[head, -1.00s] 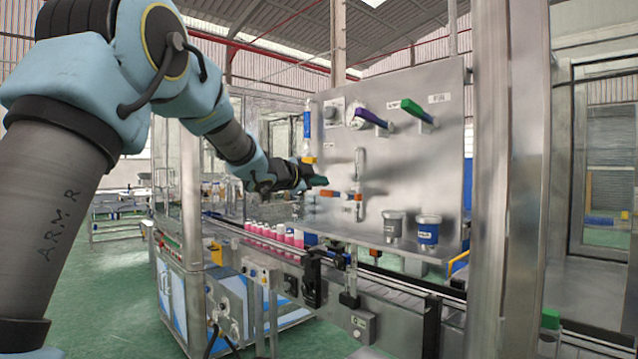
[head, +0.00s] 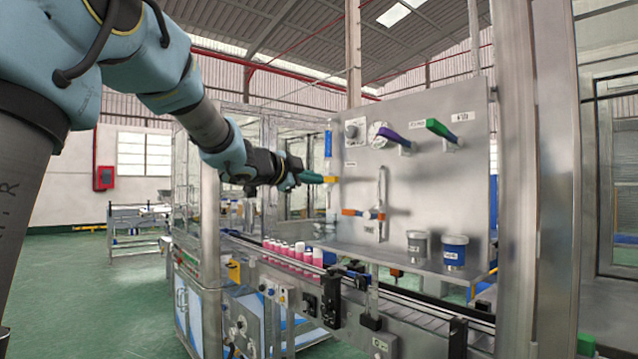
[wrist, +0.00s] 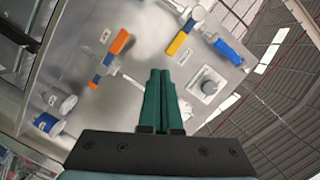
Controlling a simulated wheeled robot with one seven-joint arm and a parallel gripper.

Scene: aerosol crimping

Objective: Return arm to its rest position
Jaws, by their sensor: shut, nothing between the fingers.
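My arm reaches in from the upper left of the head view. My gripper (head: 322,178) is in front of the left part of the steel panel (head: 435,190), near the yellow handle on the blue tube. In the wrist view my gripper (wrist: 160,75) shows its two green fingers pressed together with nothing between them. The panel (wrist: 85,30) lies beyond the fingers there and looks tilted. I cannot tell from the head view how far the fingertips are from the panel.
Pink cans (head: 290,255) line the conveyor below. A steel post (head: 515,180) stands at right.

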